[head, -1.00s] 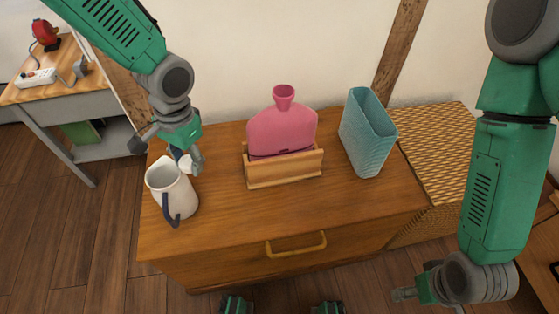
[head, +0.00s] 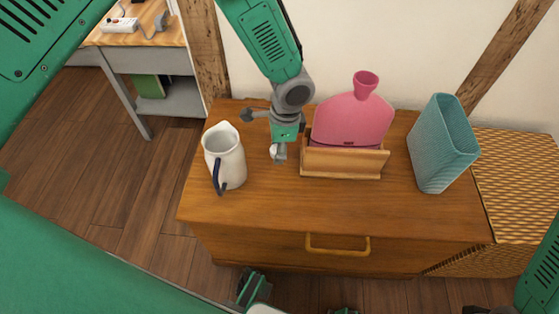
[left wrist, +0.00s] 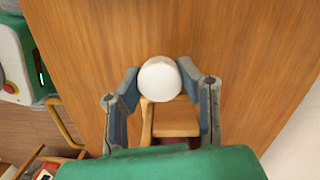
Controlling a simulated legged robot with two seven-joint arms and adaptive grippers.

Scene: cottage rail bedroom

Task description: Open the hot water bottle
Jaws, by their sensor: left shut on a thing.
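The pink hot water bottle (head: 353,118) stands upright in a wooden holder (head: 341,163) on the dresser. Its funnel-shaped neck (head: 366,83) points up, and I see no stopper in it. My left gripper (head: 279,154) is just left of the holder, apart from the bottle, pointing down. It is shut on a small white round piece (head: 274,151), which may be a stopper. In the left wrist view the white piece (left wrist: 160,78) sits between the two fingers (left wrist: 160,98). My right arm enters at the lower right; its gripper is mostly cut off there.
A white jug (head: 225,160) with a dark handle stands left of my left gripper. A ribbed teal vase (head: 441,145) stands right of the holder. The front of the dresser top (head: 290,208) is clear. A woven box (head: 520,185) adjoins on the right.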

